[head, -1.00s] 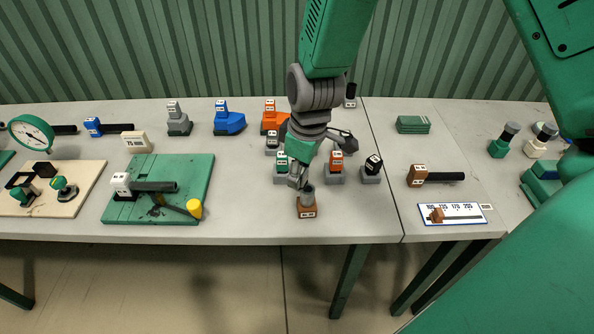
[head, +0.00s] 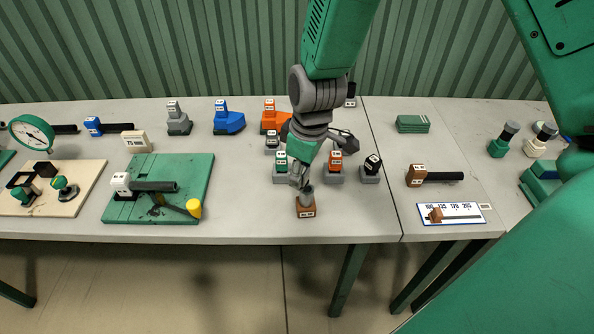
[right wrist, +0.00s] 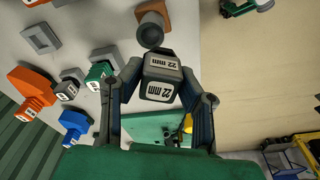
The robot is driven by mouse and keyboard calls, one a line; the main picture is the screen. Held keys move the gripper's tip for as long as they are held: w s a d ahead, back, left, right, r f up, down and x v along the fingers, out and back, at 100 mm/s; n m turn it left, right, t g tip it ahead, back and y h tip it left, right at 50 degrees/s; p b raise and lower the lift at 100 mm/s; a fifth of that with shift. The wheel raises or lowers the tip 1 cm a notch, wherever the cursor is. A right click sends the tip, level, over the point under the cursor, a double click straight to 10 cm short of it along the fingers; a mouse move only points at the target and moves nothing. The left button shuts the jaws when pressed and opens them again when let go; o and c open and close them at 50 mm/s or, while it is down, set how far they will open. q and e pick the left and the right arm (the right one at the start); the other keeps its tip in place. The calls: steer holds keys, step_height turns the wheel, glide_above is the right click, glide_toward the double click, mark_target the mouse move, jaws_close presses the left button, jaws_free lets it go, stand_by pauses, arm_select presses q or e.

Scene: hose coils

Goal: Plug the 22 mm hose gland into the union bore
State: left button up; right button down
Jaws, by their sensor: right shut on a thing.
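My right gripper (head: 299,178) comes down from above at the front middle of the table. In the right wrist view it is shut on the dark hose gland (right wrist: 160,76), which carries white "22 mm" labels. The union (head: 306,208) has a brown block base and an upright grey socket just below the fingertips, near the table's front edge. In the right wrist view the open round bore of the union (right wrist: 151,32) shows just beyond the gland's far end. The gland looks outside the bore; whether they touch I cannot tell. My left gripper is not in view.
A green board (head: 200,165) with a hose and yellow-ended tool lies left. A size card (head: 455,214) lies right. Bare table surrounds the union's sides.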

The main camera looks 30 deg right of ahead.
steer(key=shift+d+f, duration=0.25)
steer(key=shift+d, duration=0.35)
steer(key=shift+d+f, duration=0.3)
steer(key=shift+d, duration=0.05)
steer(key=shift+a+f+b, duration=0.15)
steer(key=shift+a+b, duration=0.15)
steer(key=shift+a, duration=0.65)
steer(key=shift+d+f, duration=0.15)
steer(key=shift+d, duration=0.35)
steer(key=shift+s+d, duration=0.1)
steer(key=shift+d, duration=0.05)
steer(key=shift+r+p, duration=0.2)
steer(key=shift+p, duration=0.1)
steer(key=shift+r, duration=0.2)
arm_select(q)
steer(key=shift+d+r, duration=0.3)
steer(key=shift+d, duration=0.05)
arm_select(e)
steer(key=shift+a, duration=0.3)
